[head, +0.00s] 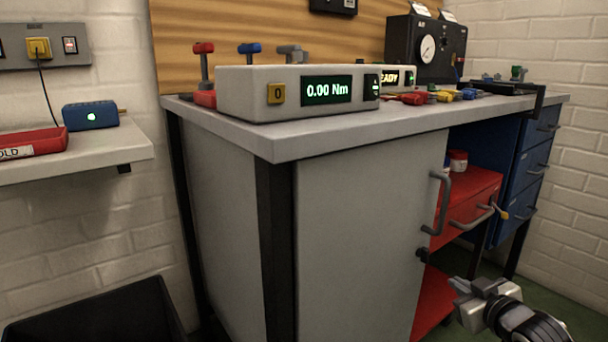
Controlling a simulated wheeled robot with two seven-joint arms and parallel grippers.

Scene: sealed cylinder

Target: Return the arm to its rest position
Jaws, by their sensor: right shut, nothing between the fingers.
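My right gripper (467,290) is at the lower right, low in front of the red lower shelf of the workbench. Its fingers are shut and hold nothing. It is apart from the bench and below the handle of the grey door. My left arm and gripper are out of view. No sealed cylinder can be made out in this view.
The workbench (350,139) has a grey door (370,230) with a handle (441,205) and a red drawer (468,215). A torque display (240,95) reading 0.00 Nm stands on top. A wall shelf (90,160) and black bin (100,310) are left.

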